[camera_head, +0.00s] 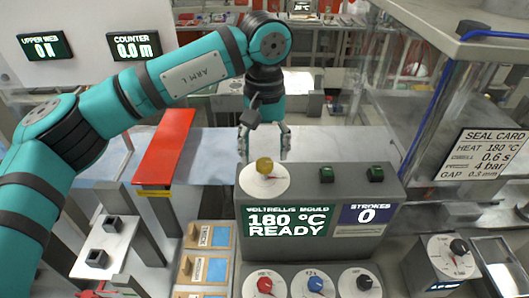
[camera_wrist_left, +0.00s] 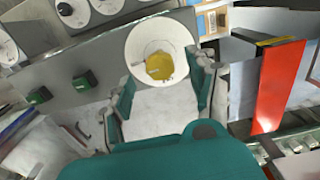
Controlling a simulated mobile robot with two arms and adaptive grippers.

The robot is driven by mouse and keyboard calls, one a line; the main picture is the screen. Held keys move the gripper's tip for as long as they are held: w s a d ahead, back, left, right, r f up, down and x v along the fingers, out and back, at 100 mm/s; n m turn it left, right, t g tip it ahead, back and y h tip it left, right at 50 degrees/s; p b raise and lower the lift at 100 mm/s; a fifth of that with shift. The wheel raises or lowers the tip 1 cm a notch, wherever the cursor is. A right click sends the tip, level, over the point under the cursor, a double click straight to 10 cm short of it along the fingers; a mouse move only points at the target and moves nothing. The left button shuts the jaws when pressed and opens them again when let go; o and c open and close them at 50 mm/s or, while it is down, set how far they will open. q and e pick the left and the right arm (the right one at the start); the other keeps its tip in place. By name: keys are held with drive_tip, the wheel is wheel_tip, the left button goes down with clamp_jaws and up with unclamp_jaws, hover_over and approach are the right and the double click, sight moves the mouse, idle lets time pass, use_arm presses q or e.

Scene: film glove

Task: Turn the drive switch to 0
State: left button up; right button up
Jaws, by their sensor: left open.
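A yellow knob (camera_head: 264,165) sits on a white round dial (camera_head: 275,184) on top of the grey console. It looks like the drive switch, but I cannot read any label or setting on it. A small red mark shows on the dial beside the knob. My left gripper (camera_head: 263,150) is open and empty, pointing down just behind the knob in the head view. In the left wrist view the knob (camera_wrist_left: 159,66) lies ahead, between the lines of the two open fingers (camera_wrist_left: 165,82). I see no contact. My right gripper is not in view.
The console screen (camera_head: 289,222) reads 180 °C READY, and a strokes display (camera_head: 367,214) reads 0. Two green buttons (camera_head: 326,173) (camera_head: 376,174) stand right of the knob. Red, blue and black knobs (camera_head: 265,285) sit below. A clear-walled machine (camera_head: 440,75) stands at right.

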sight(265, 163)
use_arm(q)
wheel_tip(265, 163, down, 2)
drive_tip(key=shift+s+f+p, duration=0.1)
drive_tip(key=shift+p, duration=0.2)
drive_tip(key=shift+f, duration=0.45)
drive_tip(key=shift+c, duration=0.2)
drive_tip(key=c, duration=1.1)
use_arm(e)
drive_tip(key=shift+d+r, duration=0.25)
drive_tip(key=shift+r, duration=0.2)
